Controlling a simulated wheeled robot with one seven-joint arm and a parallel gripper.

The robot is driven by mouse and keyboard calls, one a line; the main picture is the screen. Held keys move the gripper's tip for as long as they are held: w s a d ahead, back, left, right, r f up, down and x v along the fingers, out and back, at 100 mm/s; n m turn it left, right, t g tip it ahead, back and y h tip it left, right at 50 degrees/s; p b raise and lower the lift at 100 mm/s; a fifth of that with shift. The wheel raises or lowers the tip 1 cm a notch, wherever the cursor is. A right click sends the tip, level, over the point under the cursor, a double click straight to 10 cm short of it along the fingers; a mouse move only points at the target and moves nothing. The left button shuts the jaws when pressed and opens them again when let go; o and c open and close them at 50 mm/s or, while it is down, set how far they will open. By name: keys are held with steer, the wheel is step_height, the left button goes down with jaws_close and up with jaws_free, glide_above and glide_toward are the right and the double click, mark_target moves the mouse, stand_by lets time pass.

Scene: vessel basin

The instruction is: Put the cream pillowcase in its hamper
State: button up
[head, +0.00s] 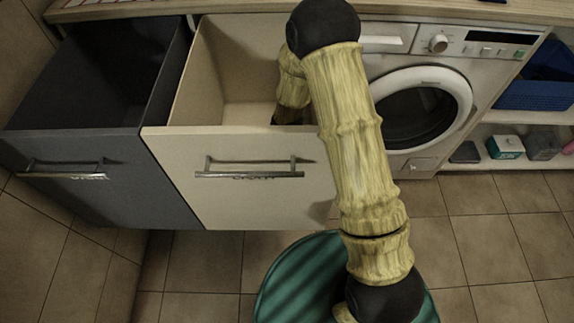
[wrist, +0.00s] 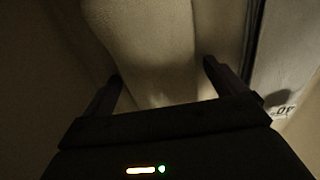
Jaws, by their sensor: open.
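The cream hamper (head: 250,180) is a pulled-out, open-topped bin in the middle of the head view. My arm reaches down into it, and its front panel hides my gripper there. In the wrist view my gripper (wrist: 162,72) is open, with its two dark fingers apart. A pale, speckled, soft-edged form (wrist: 150,45) stretches away between and beyond the fingers. It looks like the cream pillowcase, but the view is dim and I cannot tell whether it touches the fingers. No pillowcase shows in the head view.
A dark grey hamper (head: 95,175), also pulled out, stands against the cream one's left side. A washing machine (head: 420,105) is to the right, and shelves with a blue basket (head: 535,95) are beyond it. A round green striped thing (head: 300,275) is in front. Tiled floor is clear at right.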

step_height(320, 180, up, 12)
steer(key=p, duration=0.3)
steer(key=shift+r+p, duration=0.15)
steer(key=shift+p, duration=0.2)
